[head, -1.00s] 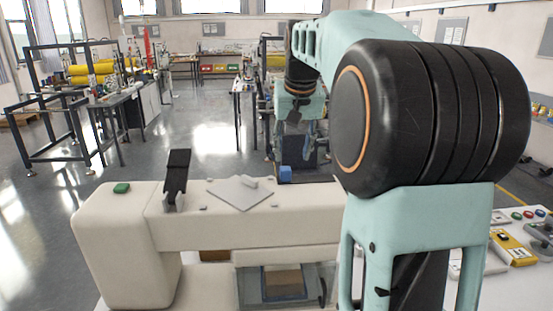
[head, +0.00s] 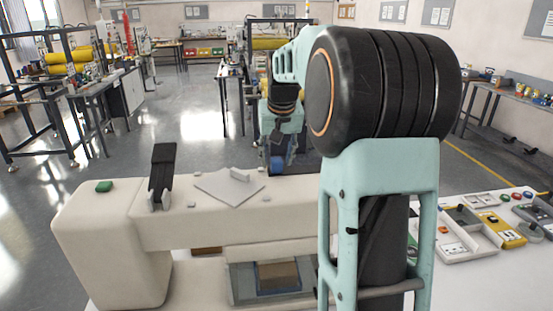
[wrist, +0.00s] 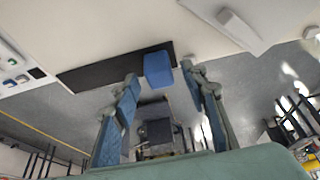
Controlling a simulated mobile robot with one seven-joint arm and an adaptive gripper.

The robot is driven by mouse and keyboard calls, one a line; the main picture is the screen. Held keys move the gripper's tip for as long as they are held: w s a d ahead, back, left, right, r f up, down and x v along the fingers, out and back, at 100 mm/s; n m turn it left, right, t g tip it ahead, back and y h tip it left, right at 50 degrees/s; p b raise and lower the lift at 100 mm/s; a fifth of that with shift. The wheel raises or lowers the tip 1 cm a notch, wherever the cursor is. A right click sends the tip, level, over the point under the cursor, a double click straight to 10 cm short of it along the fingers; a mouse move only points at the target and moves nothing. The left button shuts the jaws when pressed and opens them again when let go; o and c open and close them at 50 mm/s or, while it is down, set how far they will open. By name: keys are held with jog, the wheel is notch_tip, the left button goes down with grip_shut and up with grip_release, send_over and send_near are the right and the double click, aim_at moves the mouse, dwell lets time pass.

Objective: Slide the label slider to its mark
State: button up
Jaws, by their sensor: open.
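The label slider is a small blue block (wrist: 158,70) on a black strip (wrist: 100,74) at the edge of a cream machine body (wrist: 45,45) in the wrist view. My gripper (wrist: 160,80) is open, with one finger on each side of the blue block and gaps showing beside it. I cannot tell how deep the fingertips reach along it. In the head view my gripper (head: 279,158) is at the far edge of the cream machine (head: 220,228), and it largely hides the slider. I cannot make out the mark.
On the machine top are a grey plate (head: 228,187) with a raised handle, an upright black lever (head: 162,175) and a green button (head: 104,187). A control panel with buttons (head: 500,225) lies at the right. Behind the machine is open floor.

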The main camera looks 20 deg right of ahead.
jog(key=shift+w+f, duration=0.3)
jog(key=shift+f, duration=0.35)
grip_shut()
